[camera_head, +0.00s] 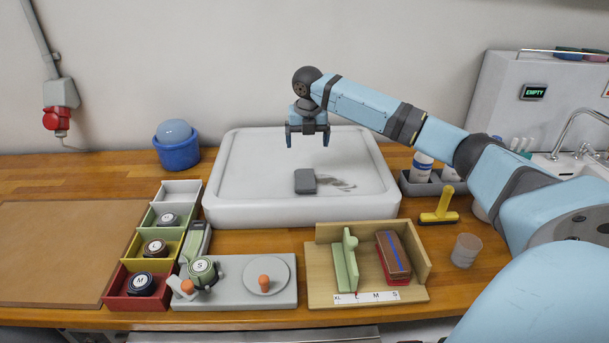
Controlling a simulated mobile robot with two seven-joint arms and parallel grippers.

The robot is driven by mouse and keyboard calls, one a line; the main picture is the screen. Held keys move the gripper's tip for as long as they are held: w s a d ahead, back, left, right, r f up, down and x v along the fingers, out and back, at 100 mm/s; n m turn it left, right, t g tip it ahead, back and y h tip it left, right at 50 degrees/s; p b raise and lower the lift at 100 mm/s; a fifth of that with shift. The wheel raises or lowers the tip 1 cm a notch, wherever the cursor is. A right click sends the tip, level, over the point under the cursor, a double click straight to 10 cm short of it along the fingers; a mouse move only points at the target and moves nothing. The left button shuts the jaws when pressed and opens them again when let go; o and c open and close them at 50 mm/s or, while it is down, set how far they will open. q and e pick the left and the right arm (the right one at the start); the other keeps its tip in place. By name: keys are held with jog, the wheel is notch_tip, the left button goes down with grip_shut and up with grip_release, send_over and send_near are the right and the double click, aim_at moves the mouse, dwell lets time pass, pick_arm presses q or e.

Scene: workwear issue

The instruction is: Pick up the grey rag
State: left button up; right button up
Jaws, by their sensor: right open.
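The grey rag (305,181) looks like a small, dark grey folded rectangle lying flat in the white tray (232,208), near the middle. Pale grey streaks lie just to its right; I cannot tell whether they are a mark, a shadow or cloth. My right gripper (307,141) is open and empty. It points down above the tray, over and a little behind the rag in the picture, with a clear gap to it. My left gripper is not in view.
Coloured bins (117,300) with round tapes stand front left of the tray. A wooden stand (322,285) holds folded pieces at the front. A blue tub (179,155) is back left.

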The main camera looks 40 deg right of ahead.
send_over(305, 178)
jog(key=f, duration=0.8)
jog(key=shift+s, duration=0.3)
jog(key=f, duration=0.5)
jog(key=shift+w+f+p, duration=0.15)
jog(key=shift+w+p, duration=0.15)
jog(key=shift+p, duration=0.1)
jog(key=c, duration=1)
